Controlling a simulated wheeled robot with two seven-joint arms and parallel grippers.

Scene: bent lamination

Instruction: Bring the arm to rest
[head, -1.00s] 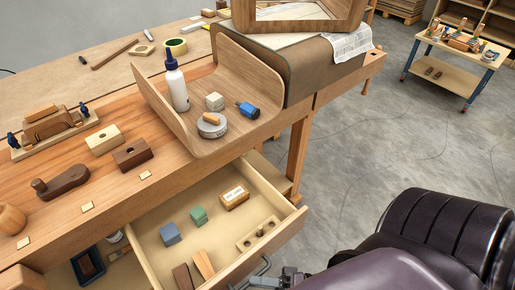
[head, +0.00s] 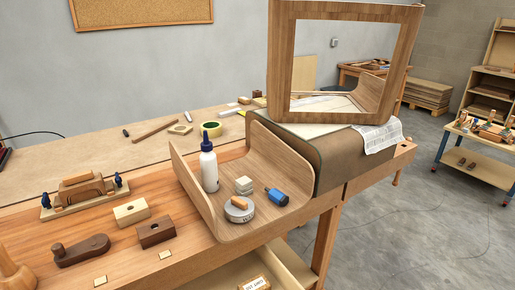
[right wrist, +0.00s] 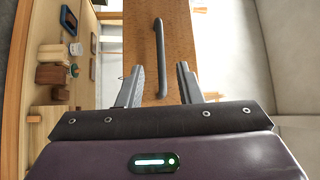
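In the head view neither of my arms shows, and only a bit of the drawer is visible at the bottom edge.
The workbench holds a curved wooden piece (head: 190,185) with a glue bottle (head: 209,168), a tape roll (head: 211,129), wooden blocks and a plane (head: 80,250). A wooden frame (head: 281,60) stands on a covered form (head: 330,160). Grey floor (head: 430,230) is free at the right.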

